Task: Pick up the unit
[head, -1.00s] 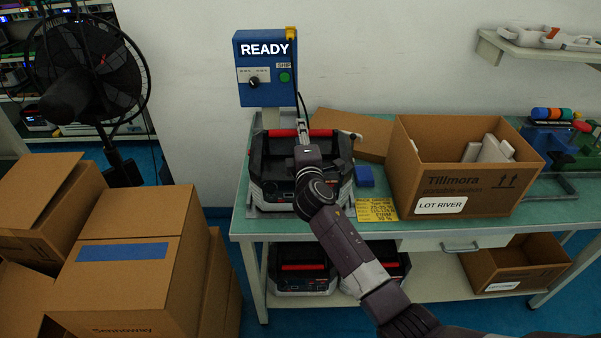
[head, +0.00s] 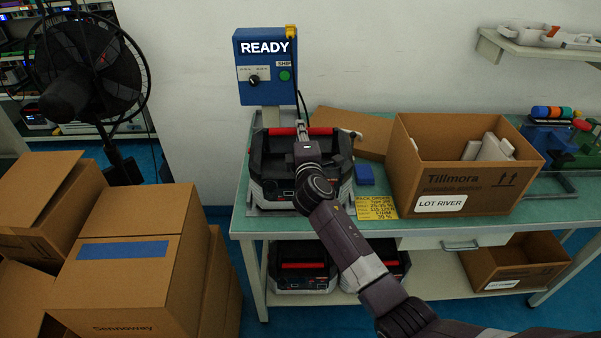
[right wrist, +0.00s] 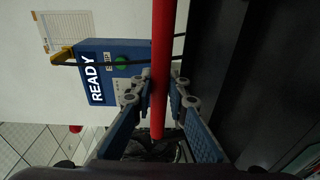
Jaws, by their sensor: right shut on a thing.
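The unit (head: 270,188) is a black and light grey box with a red handle bar along its top. It stands on the green bench top below the blue READY box. My right gripper (head: 301,132) comes down over it from the front and hides the middle of the handle. In the right wrist view the red handle (right wrist: 159,45) runs between the two fingers, and my right gripper (right wrist: 160,92) is shut on it. The unit still rests on the bench. My left gripper is not in view.
An open carton (head: 455,195) labelled LOT RIVER stands right of the unit, with pale pieces inside. A yellow card (head: 376,207) and a small blue block (head: 364,175) lie between them. The READY box (head: 265,68) is behind. Similar units (head: 300,268) sit on the lower shelf.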

